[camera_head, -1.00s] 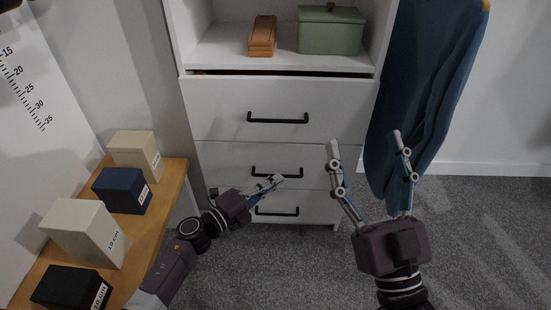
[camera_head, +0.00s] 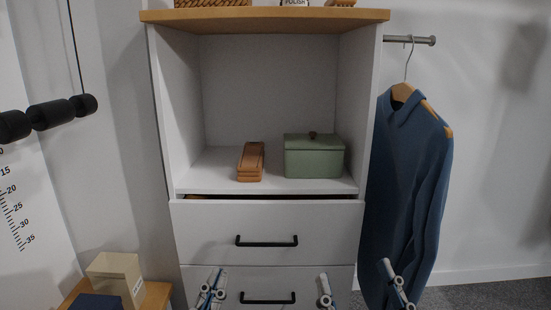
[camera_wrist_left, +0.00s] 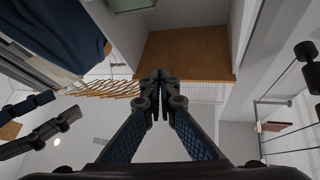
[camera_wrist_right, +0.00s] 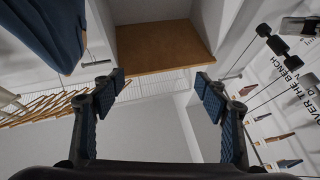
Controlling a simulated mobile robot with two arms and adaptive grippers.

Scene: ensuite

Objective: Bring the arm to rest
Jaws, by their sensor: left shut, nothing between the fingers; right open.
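My left gripper (camera_head: 212,288) is at the bottom of the head view, in front of the lower drawers, pointing up. Its fingers are together and empty, as the left wrist view (camera_wrist_left: 160,78) shows. My right gripper (camera_head: 357,282) is at the bottom of the head view, to the right of the left one, near the cabinet's right edge and the hanging blue jumper. Its fingers are wide apart with nothing between them in the right wrist view (camera_wrist_right: 160,84). Most of both arms is below the head view.
A white cabinet (camera_head: 190,228) with black-handled drawers stands ahead; a narrow dark gap shows above its top drawer (camera_head: 265,222). Its shelf holds an orange-brown object (camera_head: 250,162) and a green lidded box (camera_head: 314,158). A blue jumper (camera_head: 405,190) hangs right. Boxes (camera_head: 115,275) stand on a wooden surface lower left.

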